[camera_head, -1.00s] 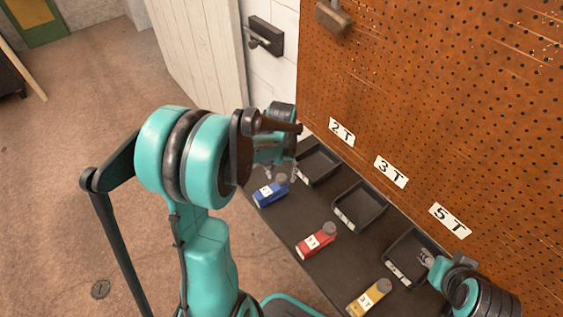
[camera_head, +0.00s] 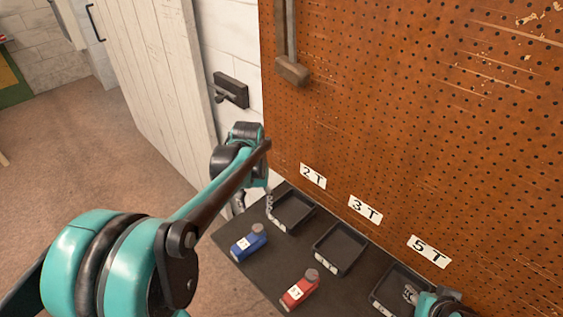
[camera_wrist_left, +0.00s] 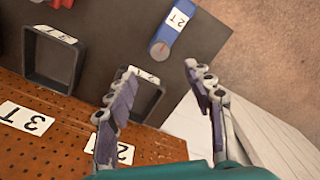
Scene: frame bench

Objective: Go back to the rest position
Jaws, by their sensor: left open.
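My left gripper (camera_head: 252,205) is at the far left end of the dark bench, by the 2 T tray. In the left wrist view its two fingers (camera_wrist_left: 160,72) stand apart with nothing between them. The blue block-shaped item (camera_head: 248,243), labelled 2 T in the left wrist view (camera_wrist_left: 172,30), lies on the bench in front of the trays. My right gripper (camera_head: 412,294) is at the 5 T tray, low at the right. It is small and partly cut off, so its jaws cannot be made out.
Three black trays, the left (camera_head: 293,211), middle (camera_head: 340,250) and right (camera_head: 388,303), line the bench below the pegboard (camera_head: 430,130). A red item (camera_head: 300,290) lies in front of the middle tray. A black wall bracket (camera_head: 231,90) and white door (camera_head: 150,80) stand behind. Open floor lies left.

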